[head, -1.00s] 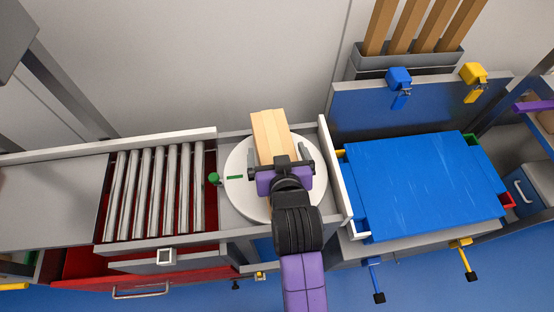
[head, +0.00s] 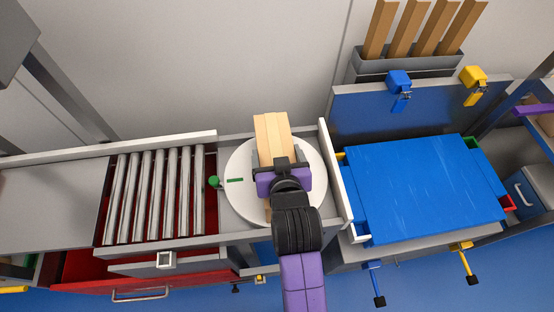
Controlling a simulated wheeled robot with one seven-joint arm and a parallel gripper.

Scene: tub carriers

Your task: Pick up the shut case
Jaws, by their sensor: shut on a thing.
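A pale slatted wooden block (head: 271,136) lies over a round white plate (head: 240,200). My gripper (head: 281,168) is above the plate with its jaws around the block's sides, shut on it. The gripper and wrist hide the block's middle; a small part of the wood shows below the jaws. Whether the block touches the plate I cannot tell. No thing is plainly a shut case; a blue front with a white handle (head: 523,192) at the far right is only partly in view.
Left of the plate are a green knob (head: 213,181) and metal rollers (head: 155,195). Right, past a white divider (head: 335,170), a blue board (head: 425,185) lies before an upright panel (head: 430,105) with blue and yellow latches. Wooden bars (head: 400,30) stand in a grey holder behind.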

